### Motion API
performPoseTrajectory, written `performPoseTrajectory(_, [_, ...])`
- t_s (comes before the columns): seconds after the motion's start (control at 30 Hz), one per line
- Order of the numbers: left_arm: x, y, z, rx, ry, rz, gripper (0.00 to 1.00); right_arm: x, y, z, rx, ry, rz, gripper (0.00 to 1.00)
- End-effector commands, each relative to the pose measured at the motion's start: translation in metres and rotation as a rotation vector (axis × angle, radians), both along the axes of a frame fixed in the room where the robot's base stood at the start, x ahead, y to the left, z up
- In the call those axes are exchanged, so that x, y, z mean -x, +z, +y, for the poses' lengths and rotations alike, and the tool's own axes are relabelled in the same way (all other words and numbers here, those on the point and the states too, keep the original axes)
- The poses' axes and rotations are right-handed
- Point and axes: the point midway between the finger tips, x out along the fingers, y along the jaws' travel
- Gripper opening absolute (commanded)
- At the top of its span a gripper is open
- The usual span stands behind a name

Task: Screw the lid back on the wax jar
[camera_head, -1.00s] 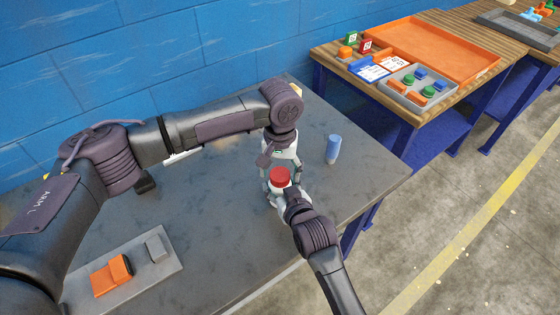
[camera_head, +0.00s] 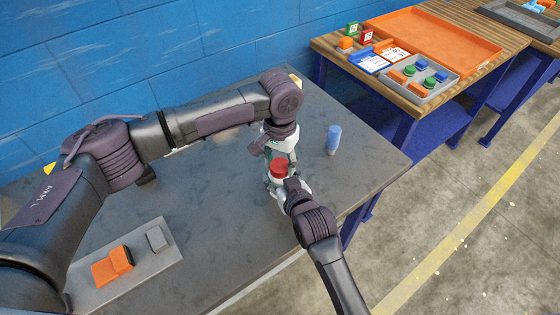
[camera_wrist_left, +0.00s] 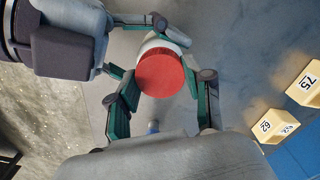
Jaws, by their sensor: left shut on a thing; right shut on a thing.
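The wax jar (camera_wrist_left: 165,42) is pale, and its red lid (camera_head: 279,169) sits at its mouth. The lid also shows in the left wrist view (camera_wrist_left: 160,73). I cannot tell whether the lid is fully seated. My left gripper (camera_head: 280,158) comes down from behind, its fingers shut on the lid from two sides. My right gripper (camera_head: 291,186) comes in from the front and is shut on the jar's body below the lid. The jar's lower part is mostly hidden by my right gripper.
A blue bottle-like object (camera_head: 333,140) stands to the right on the grey table (camera_head: 225,220). A grey board (camera_head: 165,268) with an orange piece (camera_head: 113,266) and a grey block (camera_head: 157,239) lies front left. Numbered blocks (camera_wrist_left: 272,125) show in the left wrist view.

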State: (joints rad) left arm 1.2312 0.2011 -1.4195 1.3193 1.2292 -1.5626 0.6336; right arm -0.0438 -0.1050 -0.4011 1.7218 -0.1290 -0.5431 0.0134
Motion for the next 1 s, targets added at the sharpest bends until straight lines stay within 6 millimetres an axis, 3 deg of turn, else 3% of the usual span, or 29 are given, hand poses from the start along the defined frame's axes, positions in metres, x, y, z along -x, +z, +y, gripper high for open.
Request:
performPoseTrajectory(0.4, [0.0003,-0.001,-0.0004,0.0,-1.051,0.0,0.09,0.0009,-0.0023,0.0,0.001,0.001,0.005,0.0])
performPoseTrajectory(0.53, [0.0002,-0.0009,-0.0004,0.001,-1.278,-0.002,0.09,0.0009,-0.0023,0.0,0.001,0.001,0.005,0.0])
performPoseTrajectory(0.67, [0.0001,-0.0008,-0.0004,0.0,-1.263,-0.002,0.09,0.0009,-0.0023,0.0,0.001,0.001,0.005,0.0])
performPoseTrajectory(0.7, [0.0002,-0.0008,-0.0004,-0.001,-1.262,-0.001,0.54,0.0009,-0.0023,0.0,0.001,0.001,0.005,0.0])
performPoseTrajectory(0.87, [0.0002,-0.0008,-0.0004,-0.001,-1.261,-0.001,0.8,0.0009,-0.0023,0.0,0.001,0.001,0.005,0.0])
performPoseTrajectory(1.0, [0.0001,-0.0009,-0.0003,-0.001,-1.261,-0.001,0.8,0.0008,-0.0022,0.0,0.002,0.0,0.005,0.0])
